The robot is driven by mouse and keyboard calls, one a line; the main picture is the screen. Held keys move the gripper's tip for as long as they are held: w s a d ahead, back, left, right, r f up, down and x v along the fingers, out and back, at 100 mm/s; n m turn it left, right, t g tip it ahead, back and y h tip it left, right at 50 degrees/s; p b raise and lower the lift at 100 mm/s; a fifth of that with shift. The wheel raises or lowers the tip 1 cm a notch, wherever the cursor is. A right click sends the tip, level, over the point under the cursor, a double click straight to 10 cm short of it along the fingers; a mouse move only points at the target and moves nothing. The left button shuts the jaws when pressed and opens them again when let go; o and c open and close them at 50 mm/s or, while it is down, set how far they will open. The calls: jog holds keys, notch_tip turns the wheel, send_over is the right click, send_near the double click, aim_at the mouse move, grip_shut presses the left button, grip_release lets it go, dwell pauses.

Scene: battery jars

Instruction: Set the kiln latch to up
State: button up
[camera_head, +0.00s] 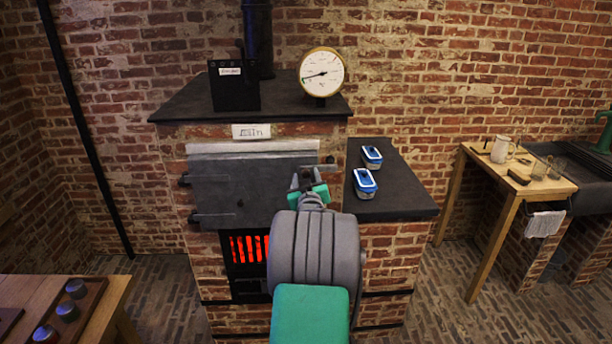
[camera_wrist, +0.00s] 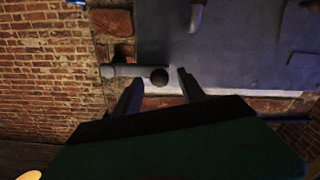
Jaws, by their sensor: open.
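The kiln door (camera_head: 240,180) is a grey plate on the front of the brick kiln, beneath a paper label. In the wrist view the door (camera_wrist: 235,50) fills the upper right. What looks like the latch (camera_wrist: 127,71) is a grey bar lying across that picture near the door's edge, with a dark round knob (camera_wrist: 159,77) at one end. My gripper (camera_wrist: 160,76) is open, its fingertips either side of the knob in the picture; contact cannot be told. In the head view my gripper (camera_head: 308,180) is at the door's right side, hiding part of it.
Two blue-and-white containers (camera_head: 365,184) stand on the dark side counter (camera_head: 405,195) to the right. A dial gauge (camera_head: 321,74) and a black box (camera_head: 234,86) stand on the kiln top. Red glowing bars (camera_head: 248,249) show below the door. A wooden table (camera_head: 110,305) is at lower left.

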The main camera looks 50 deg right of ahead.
jog(key=shift+c, duration=0.6)
grip_shut()
dwell(0.8)
